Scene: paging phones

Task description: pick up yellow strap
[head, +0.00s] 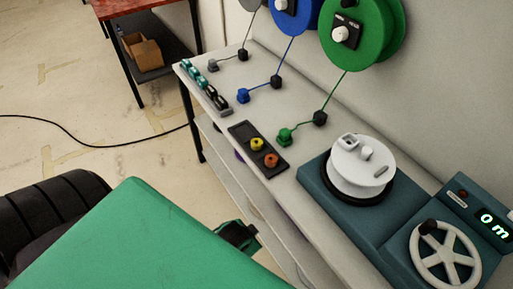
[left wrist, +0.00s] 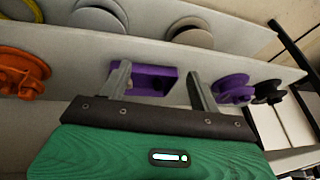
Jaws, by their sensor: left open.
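A small yellow roll (head: 257,144), perhaps the yellow strap, sits in a dark tray (head: 243,130) on the bench, beside an orange roll (head: 271,160). My left gripper (head: 238,236) is low beside the bench's front, below tabletop height. In the left wrist view its two fingers (left wrist: 158,77) are apart, with a purple block (left wrist: 152,80) on a shelf beyond them; I cannot tell the gap to it. A yellow spool (left wrist: 22,36) and an orange spool (left wrist: 22,76) show at the left edge of that view. My right gripper is not in view.
Bench shelves (left wrist: 240,55) hold grey spools (left wrist: 100,14), a purple spool (left wrist: 234,89) and a black spool (left wrist: 268,92). A black cable (head: 90,145) lies on the floor.

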